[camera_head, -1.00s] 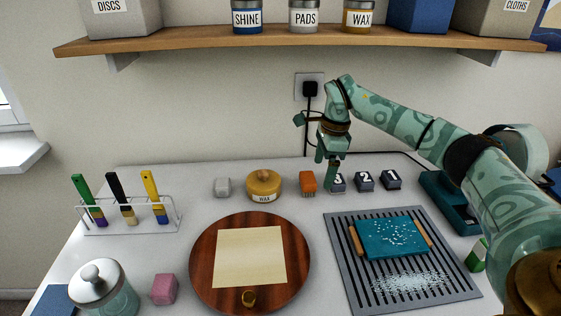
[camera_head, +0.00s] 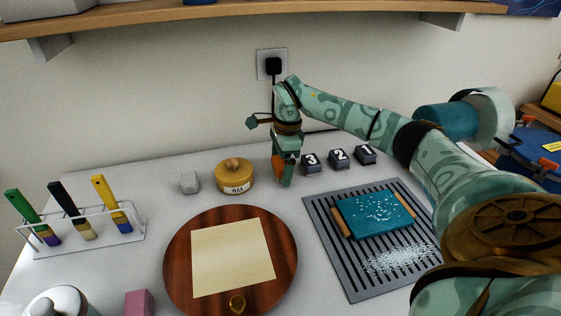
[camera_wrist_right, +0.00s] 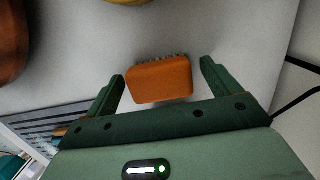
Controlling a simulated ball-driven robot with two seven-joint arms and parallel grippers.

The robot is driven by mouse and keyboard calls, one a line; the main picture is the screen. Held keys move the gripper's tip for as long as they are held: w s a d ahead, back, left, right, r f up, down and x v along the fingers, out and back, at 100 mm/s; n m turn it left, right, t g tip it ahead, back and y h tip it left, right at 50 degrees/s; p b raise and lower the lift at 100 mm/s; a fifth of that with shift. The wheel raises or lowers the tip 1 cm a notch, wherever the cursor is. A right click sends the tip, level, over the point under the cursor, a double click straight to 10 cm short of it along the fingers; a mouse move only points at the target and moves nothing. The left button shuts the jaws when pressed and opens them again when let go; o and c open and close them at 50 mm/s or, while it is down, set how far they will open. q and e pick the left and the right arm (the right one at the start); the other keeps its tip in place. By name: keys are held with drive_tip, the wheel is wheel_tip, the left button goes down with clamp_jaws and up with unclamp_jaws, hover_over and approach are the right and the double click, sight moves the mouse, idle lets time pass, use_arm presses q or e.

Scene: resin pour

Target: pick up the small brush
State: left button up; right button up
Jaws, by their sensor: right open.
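The small brush (camera_head: 279,168) is an orange block with short dark bristles. It lies on the white table between the wax tin and the number 3 block, partly hidden behind my right gripper (camera_head: 284,180) in the head view. In the right wrist view the brush (camera_wrist_right: 160,80) sits between the two open green fingers of my right gripper (camera_wrist_right: 162,70). A gap shows on each side, wider on the right, and the fingers do not grip it. My left gripper is not in view.
The wax tin (camera_head: 234,177) stands just left of the brush, with a grey cube (camera_head: 190,183) beyond it. Dark number blocks (camera_head: 311,162) stand close on the right. A round wooden board (camera_head: 180,250) and a grooved grey mat (camera_head: 345,285) lie in front. A brush rack (camera_head: 140,240) stands left.

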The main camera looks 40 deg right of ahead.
sight(280, 162)
drive_tip(key=c, duration=1.1)
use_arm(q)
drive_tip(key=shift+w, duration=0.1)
use_arm(e)
drive_tip(key=shift+r+p, duration=0.3)
drive_tip(key=shift+r, duration=0.3)
wheel_tip(280, 162, up, 3)
drive_tip(key=shift+s+p, duration=0.15)
drive_tip(key=shift+p, duration=0.55)
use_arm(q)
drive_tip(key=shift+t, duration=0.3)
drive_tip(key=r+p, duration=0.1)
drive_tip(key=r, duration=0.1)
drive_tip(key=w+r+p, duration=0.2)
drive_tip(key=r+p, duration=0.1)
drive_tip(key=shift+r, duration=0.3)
use_arm(e)
drive_tip(key=s+a+r, duration=0.1)
drive_tip(key=s+r, duration=0.2)
drive_tip(key=s, duration=0.1)
drive_tip(key=s+a+r, duration=0.1)
drive_tip(key=s+r, duration=0.2)
drive_tip(key=s, duration=0.1)
drive_tip(key=s+a+r, duration=0.1)
drive_tip(key=s+r, duration=0.1)
drive_tip(key=s, duration=0.3)
drive_tip(key=shift+s+a+r, duration=0.1)
drive_tip(key=shift+a+r, duration=0.3)
